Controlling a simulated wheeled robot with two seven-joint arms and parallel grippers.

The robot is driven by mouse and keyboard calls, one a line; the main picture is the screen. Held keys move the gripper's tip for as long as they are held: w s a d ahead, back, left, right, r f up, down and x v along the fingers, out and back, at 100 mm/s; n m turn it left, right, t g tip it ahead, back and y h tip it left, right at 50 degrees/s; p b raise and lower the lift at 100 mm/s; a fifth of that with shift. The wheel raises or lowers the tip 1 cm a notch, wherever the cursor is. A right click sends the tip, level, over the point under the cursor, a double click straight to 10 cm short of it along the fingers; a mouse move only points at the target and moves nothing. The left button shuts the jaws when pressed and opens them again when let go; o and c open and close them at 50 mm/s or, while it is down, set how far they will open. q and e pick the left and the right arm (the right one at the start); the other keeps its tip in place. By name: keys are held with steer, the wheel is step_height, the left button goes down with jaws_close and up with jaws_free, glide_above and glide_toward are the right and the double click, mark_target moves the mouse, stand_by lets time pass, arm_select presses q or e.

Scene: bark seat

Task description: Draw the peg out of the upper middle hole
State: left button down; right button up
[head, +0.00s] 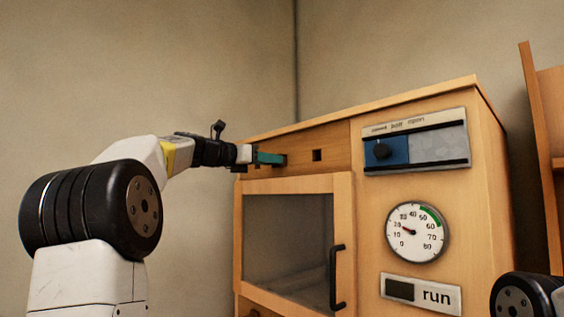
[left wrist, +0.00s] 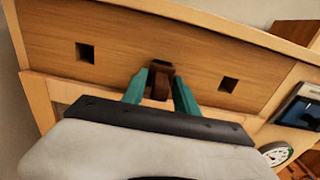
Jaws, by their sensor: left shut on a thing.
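My left gripper (head: 272,158) reaches the upper wooden panel (head: 338,136) of the cabinet from the left. In the left wrist view its two teal fingers (left wrist: 160,92) are shut on a dark brown peg (left wrist: 159,82) at the middle of the panel, between two empty square holes. The peg's far end is at the panel; how deep it sits in the upper middle hole cannot be told, as the peg and fingers cover that hole. The left empty hole (left wrist: 85,52) and the right empty hole (left wrist: 229,84) show clearly. My right gripper is out of view.
Below the panel is a framed window door (head: 290,240) with a black handle (head: 337,278). To the right are a blue and grey slider (head: 416,146), a round gauge (head: 417,232) and a "run" plate (head: 420,293). A wooden piece (head: 545,150) stands at the far right.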

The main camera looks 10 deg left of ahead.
arm_select(q)
steer(key=v, duration=0.8)
steer(key=shift+s+a, duration=0.25)
steer(key=shift+s, duration=0.05)
stand_by(0.8)
steer(key=shift+s, duration=0.1)
stand_by(0.4)
